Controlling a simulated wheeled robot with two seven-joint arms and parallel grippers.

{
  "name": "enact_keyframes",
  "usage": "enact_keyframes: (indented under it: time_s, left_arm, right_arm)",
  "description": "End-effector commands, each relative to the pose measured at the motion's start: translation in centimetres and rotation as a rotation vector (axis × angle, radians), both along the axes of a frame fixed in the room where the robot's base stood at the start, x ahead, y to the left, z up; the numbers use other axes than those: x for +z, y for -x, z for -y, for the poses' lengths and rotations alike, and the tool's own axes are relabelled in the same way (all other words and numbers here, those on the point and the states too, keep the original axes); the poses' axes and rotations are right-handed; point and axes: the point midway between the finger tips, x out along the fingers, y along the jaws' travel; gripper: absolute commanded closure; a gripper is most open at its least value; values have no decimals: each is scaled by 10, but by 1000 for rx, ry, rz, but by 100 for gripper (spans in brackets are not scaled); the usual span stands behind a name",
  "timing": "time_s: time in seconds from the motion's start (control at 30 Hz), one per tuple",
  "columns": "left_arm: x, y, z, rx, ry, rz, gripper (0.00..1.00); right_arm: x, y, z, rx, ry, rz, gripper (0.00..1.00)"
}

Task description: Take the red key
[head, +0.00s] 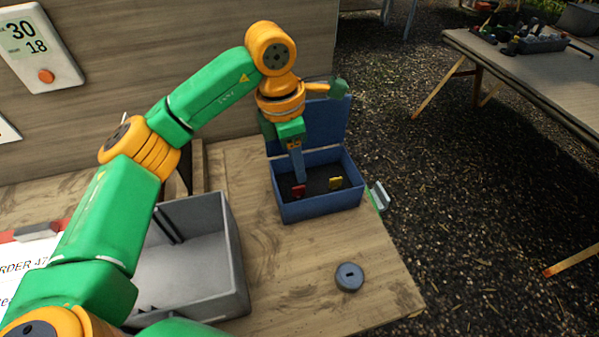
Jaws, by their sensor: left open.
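A red key (299,190) lies on the dark floor of an open blue box (320,207), in its left part. A yellow key (335,183) lies to its right in the same box. My left gripper (299,178) reaches down into the box from above, with its fingertips just over or beside the red key. The gripper is open; I cannot tell whether a finger touches the key. The box's raised lid (328,128) stands behind, partly hidden by my left arm. My right gripper is not in view.
A grey bin (190,262) stands left of the blue box. A round dark disc with a slot (349,276) lies on the wooden table in front. A wooden wall closes the back. Another table (520,70) with a tray of items is far right.

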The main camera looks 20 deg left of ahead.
Motion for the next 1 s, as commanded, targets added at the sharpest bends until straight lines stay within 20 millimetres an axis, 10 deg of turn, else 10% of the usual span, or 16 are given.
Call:
enact_keyframes:
  time_s: [0.3,0.53,0.7,1.0]
  left_arm:
    - [-53,-2,1,0,0,-2,57]
    - [-58,-3,2,-1,2,2,57]
    - [-58,-3,2,-1,2,1,100]
    - [-58,-3,2,0,2,1,100]
  right_arm:
    - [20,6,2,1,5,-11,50]
    - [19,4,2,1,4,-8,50]
    - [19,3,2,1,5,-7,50]
    - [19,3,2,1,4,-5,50]
